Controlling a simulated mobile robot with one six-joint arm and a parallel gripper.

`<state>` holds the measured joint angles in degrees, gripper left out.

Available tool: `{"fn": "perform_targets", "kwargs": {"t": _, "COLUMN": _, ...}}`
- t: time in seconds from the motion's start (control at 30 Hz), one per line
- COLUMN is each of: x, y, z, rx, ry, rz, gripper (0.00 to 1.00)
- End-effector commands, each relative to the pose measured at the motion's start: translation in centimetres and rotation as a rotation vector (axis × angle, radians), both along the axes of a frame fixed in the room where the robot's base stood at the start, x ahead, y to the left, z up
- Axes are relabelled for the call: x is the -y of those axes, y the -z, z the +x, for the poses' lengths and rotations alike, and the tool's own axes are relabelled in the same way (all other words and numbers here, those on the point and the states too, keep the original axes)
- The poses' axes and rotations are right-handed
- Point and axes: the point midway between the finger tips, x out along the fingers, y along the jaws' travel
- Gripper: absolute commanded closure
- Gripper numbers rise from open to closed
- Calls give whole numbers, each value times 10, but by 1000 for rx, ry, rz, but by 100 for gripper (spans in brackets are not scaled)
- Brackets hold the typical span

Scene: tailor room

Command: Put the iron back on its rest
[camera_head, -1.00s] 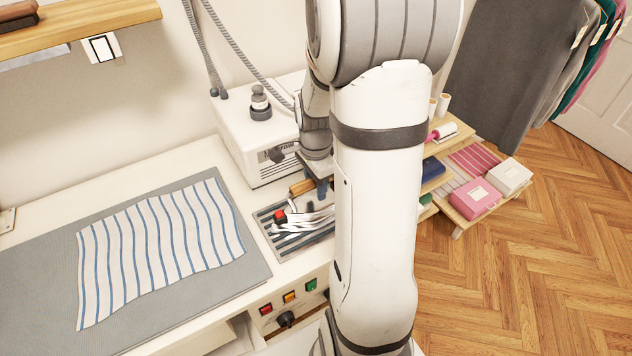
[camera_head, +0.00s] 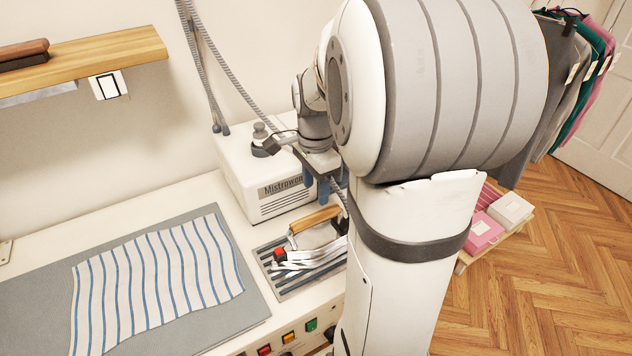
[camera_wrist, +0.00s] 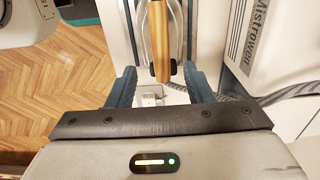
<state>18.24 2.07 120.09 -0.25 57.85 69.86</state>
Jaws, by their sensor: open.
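The iron (camera_head: 318,240), with a wooden handle and a red part, sits on the dark ribbed rest (camera_head: 297,291) at the right end of the white table. It looks flat on the rest; its far right side is partly hidden by my arm. My gripper (camera_head: 327,188) is open and empty above the iron, apart from the handle. In the wrist view the wooden handle (camera_wrist: 159,40) lies ahead of and between the spread blue fingers of my gripper (camera_wrist: 160,85), with clear space on both sides.
The white steam unit (camera_head: 262,175) stands behind the rest, with hoses rising from it. A striped cloth (camera_head: 155,280) lies on the grey pad (camera_head: 235,328) at left. Buttons (camera_head: 288,338) line the table front. A low shelf with boxes (camera_head: 484,232) is at right.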

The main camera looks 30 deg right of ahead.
Motion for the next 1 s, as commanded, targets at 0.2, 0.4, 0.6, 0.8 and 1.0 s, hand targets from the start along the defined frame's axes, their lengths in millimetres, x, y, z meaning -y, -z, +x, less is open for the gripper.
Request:
{"fn": "perform_targets", "kwargs": {"t": 0.2, "x": -14, "y": -17, "z": -9, "rx": 23, "ry": -120, "rz": -8, "gripper": 53}}
{"fn": "perform_targets", "kwargs": {"t": 0.4, "x": -64, "y": -35, "z": -52, "rx": 112, "ry": -647, "rz": -61, "gripper": 53}}
{"fn": "perform_targets", "kwargs": {"t": 0.6, "x": -104, "y": -37, "z": -100, "rx": 189, "ry": -1201, "rz": -149, "gripper": 53}}
{"fn": "perform_targets", "kwargs": {"t": 0.8, "x": -119, "y": -33, "z": -124, "rx": 221, "ry": -1488, "rz": -210, "gripper": 53}}
{"fn": "perform_targets", "kwargs": {"t": 1.0, "x": -121, "y": -32, "z": -127, "rx": 223, "ry": -1529, "rz": -217, "gripper": 53}}
